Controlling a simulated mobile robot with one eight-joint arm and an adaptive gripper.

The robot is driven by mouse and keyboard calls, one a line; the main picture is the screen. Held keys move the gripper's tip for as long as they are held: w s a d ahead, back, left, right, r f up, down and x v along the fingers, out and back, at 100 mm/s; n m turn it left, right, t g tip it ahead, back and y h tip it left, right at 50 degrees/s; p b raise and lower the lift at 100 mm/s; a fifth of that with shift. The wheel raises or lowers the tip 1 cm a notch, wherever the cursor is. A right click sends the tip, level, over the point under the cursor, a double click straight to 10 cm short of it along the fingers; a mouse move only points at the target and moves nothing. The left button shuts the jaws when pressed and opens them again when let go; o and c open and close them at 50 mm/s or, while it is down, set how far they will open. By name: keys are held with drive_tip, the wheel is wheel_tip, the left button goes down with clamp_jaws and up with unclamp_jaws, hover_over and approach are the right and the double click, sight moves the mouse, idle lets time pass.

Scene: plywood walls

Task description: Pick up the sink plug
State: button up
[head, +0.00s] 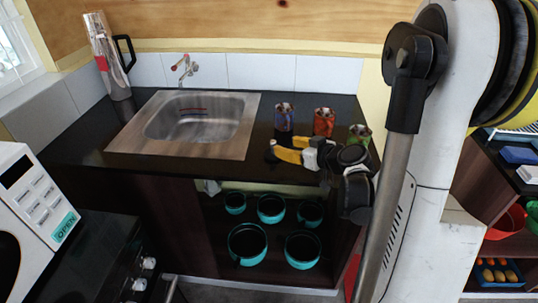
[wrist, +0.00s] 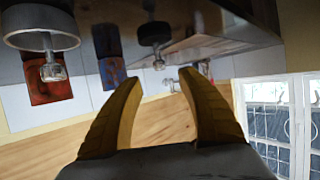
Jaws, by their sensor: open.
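A small dark round piece with a silver knob (wrist: 155,34) shows in the upturned wrist view, beyond my fingertips and beside the sink; it looks like the sink plug. My gripper (head: 273,149) has yellow fingers and is held over the counter's front, right of the sink (head: 236,128). In the wrist view my gripper (wrist: 158,76) is open, its two fingers apart with nothing between them.
Blue (head: 284,118), red (head: 323,121) and green (head: 361,131) cans stand right of the sink. A faucet (head: 184,66) is behind it and a steel jug (head: 106,58) at the back left. Teal pots (head: 247,258) sit on the shelf below. A microwave (head: 30,195) is at left.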

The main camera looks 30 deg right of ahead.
sight(275, 142)
drive_tip(key=b+x, duration=0.3)
drive_tip(key=x, duration=0.5)
drive_tip(key=shift+w, duration=0.1)
clamp_jaws()
